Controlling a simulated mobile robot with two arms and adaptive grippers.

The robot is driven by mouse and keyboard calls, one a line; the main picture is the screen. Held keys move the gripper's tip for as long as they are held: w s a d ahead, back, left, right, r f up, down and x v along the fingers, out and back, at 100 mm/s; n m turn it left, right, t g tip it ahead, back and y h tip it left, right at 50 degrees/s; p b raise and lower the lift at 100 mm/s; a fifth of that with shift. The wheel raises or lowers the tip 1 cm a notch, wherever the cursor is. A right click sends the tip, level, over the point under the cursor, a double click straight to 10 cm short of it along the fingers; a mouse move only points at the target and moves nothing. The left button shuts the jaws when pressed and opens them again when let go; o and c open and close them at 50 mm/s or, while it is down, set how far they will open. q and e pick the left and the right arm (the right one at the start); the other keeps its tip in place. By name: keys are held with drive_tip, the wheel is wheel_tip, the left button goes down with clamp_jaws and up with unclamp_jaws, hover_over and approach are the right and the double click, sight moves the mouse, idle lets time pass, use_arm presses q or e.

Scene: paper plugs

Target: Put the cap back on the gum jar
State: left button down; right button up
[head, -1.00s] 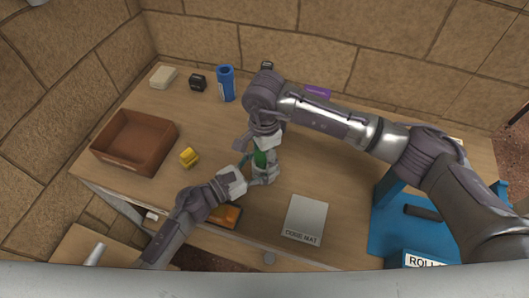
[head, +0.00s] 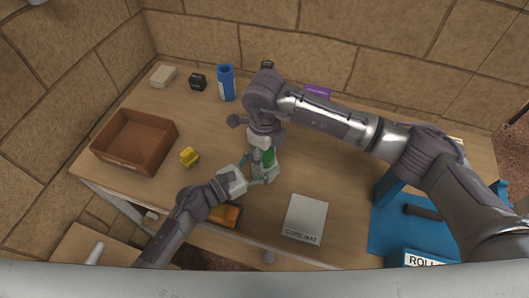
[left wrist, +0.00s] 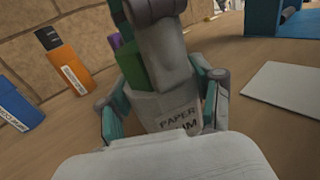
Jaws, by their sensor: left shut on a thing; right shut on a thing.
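Whether the cap sits fully on the jar I cannot tell.
A grey mat (head: 305,216) lies right of the jar, beside a blue stand (head: 385,210). A brown box (head: 135,142) and a yellow item (head: 189,157) are at left. A blue cylinder (head: 226,83) and a purple item (head: 317,91) stand at the back. My right forearm spans the right side.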

drive_tip(key=o, duration=1.4)
drive_tip(key=shift+c, duration=0.2)
wheel_tip(320, 180, up, 12)
use_arm(q)
drive_tip(key=shift+c, duration=0.5)
unclamp_jaws()
